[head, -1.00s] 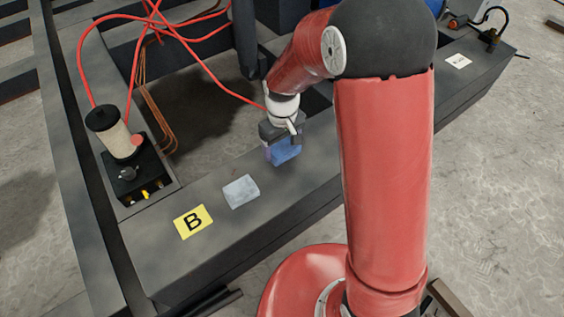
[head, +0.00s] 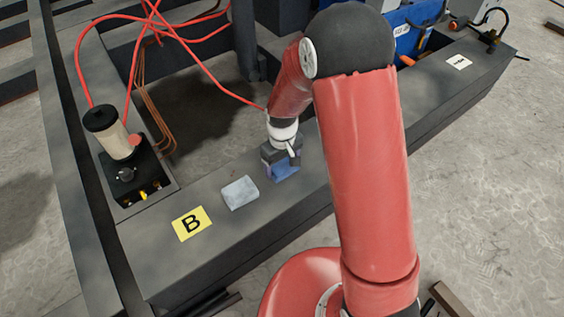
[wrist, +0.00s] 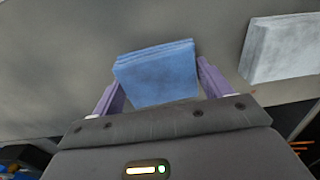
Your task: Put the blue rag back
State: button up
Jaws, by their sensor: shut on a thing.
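The blue rag (head: 285,171) is a folded pad held in my gripper (head: 283,165), low at the dark beam's top face, right of a pale grey-white folded rag (head: 240,192). The head view does not clearly show whether its underside touches the beam. In the wrist view the blue rag (wrist: 158,72) sits between the two purple fingers of my gripper (wrist: 162,90), which is shut on it. The pale rag (wrist: 283,48) shows apart from it at the upper right there.
A yellow "B" label (head: 191,223) lies left of the pale rag. A black box with a cylinder (head: 122,165) and red hoses stands at the left. A blue bin (head: 408,30) and a white label (head: 459,62) are at the upper right. Bare beam lies between.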

jog(key=o, duration=1)
notch_tip(320, 180, up, 13)
jog(key=shift+f+p, duration=0.2)
jog(key=shift+p, duration=0.85)
notch_tip(320, 180, up, 7)
jog(key=m+t, duration=0.1)
send_over(282, 164)
jog(key=s+d, duration=0.2)
jog(key=d, duration=0.2)
jog(key=s+d+r+m+t, duration=0.1)
jog(key=s+d+r+m, duration=0.1)
jog(key=s, duration=0.4)
jog(key=s+d+r+m+t, duration=0.2)
jog(key=s+d+r, duration=0.2)
jog(key=s+r, duration=0.1)
jog(key=s+d+r+m+t, duration=0.1)
jog(key=s+d+r, duration=0.2)
jog(key=s, duration=0.4)
jog(key=shift+d+r+m+t, duration=0.3)
jog(key=shift+d+m, duration=0.05)
jog(key=shift+m, duration=0.05)
